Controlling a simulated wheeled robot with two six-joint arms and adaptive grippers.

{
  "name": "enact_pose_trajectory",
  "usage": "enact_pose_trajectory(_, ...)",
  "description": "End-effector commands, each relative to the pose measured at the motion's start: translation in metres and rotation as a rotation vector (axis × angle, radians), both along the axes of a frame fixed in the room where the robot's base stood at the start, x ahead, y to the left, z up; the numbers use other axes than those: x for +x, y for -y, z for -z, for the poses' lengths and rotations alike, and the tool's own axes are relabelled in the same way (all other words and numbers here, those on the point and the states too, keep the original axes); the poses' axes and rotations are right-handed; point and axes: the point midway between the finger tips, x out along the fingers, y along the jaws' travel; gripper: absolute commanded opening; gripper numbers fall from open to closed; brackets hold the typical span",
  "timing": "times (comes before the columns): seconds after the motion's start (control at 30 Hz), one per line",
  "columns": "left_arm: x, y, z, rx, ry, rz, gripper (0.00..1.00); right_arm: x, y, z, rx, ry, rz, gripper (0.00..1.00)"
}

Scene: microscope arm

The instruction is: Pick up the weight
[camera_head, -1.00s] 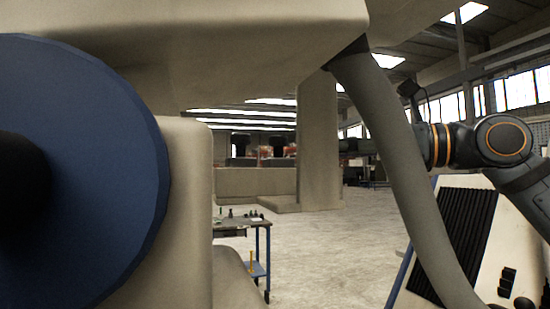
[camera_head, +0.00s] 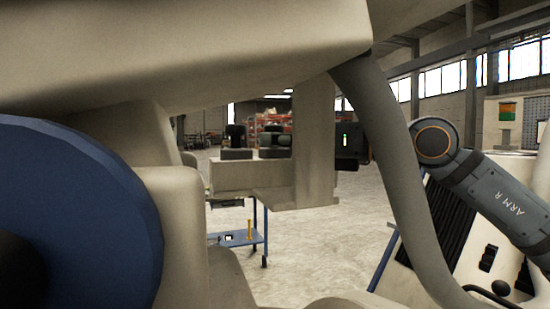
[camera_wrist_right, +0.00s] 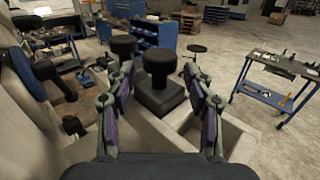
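A black weight (camera_wrist_right: 160,88) with a round knob on top stands on a beige surface in the right wrist view. My right gripper (camera_wrist_right: 160,68) is open, its two fingers on either side of the weight in that picture; I cannot tell whether they touch it. A second black knobbed weight (camera_wrist_right: 123,46) stands just behind to the left. In the head view two dark weights (camera_head: 235,137) (camera_head: 272,147) show on a beige block, and a beige column hides most of my right gripper. My left gripper is not in view.
Large beige structures (camera_head: 170,50), a blue disc (camera_head: 80,215) and a grey curved tube (camera_head: 385,140) block much of the head view. A blue trolley (camera_head: 243,238) stands beyond; it shows at the right in the right wrist view (camera_wrist_right: 270,98).

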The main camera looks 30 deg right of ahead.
Motion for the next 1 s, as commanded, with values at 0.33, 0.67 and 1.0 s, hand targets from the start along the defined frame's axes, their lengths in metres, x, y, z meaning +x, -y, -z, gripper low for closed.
enact_pose_trajectory(0.33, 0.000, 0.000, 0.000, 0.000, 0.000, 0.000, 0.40, 0.000, 0.000, 0.000, 0.000, 0.000, 0.000, 0.01)
enact_pose_trajectory(0.67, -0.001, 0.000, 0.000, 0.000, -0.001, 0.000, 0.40, -0.001, 0.001, -0.002, 0.003, 0.005, 0.001, 0.00)
enact_pose_trajectory(1.0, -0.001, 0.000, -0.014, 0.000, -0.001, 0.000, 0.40, 0.000, 0.004, -0.017, 0.002, 0.006, 0.001, 0.00)
